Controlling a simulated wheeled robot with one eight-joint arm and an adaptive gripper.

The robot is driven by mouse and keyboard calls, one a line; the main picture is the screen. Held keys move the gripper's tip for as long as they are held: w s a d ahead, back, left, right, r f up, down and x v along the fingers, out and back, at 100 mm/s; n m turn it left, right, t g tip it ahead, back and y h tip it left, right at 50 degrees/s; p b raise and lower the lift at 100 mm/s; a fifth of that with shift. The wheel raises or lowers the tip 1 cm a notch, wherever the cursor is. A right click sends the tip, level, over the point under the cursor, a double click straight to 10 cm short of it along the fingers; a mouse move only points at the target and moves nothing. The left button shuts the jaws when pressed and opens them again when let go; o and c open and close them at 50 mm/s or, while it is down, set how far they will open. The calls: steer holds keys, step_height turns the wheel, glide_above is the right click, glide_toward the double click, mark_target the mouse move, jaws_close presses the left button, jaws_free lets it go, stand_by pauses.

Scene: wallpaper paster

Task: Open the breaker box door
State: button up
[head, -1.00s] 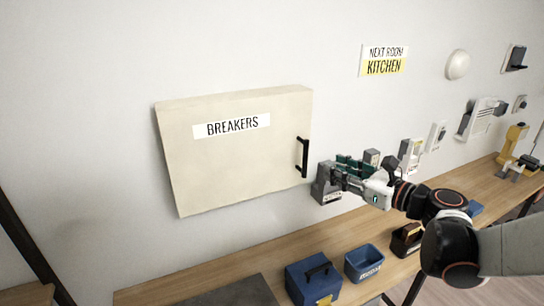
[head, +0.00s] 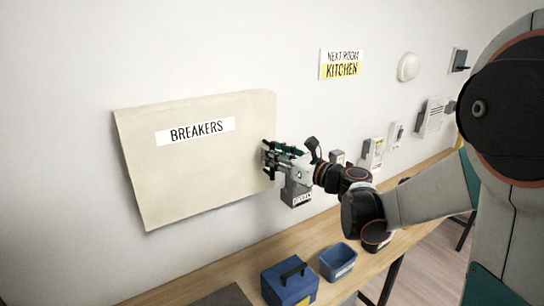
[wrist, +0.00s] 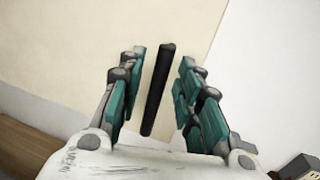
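The breaker box (head: 195,175) is a cream box on the wall with a "BREAKERS" label (head: 195,131) on its door, and the door looks shut. Its black bar handle (wrist: 158,90) stands between the two teal fingers of my gripper (wrist: 159,88) in the wrist view. There is a gap on both sides of the bar, so my gripper is open around it and not gripping. In the head view my gripper (head: 270,158) is at the door's right edge and hides most of the handle.
A wooden bench (head: 225,270) runs below the box. On it are a blue toolbox (head: 289,284) and a blue bin (head: 338,262). A grey wall device (head: 296,190) sits just below my gripper. A "KITCHEN" sign (head: 342,64) is on the wall at upper right.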

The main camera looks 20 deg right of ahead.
steer(key=shift+w+a, duration=0.3)
steer(key=shift+w, duration=0.25)
jaws_close()
steer(key=shift+s, duration=0.15)
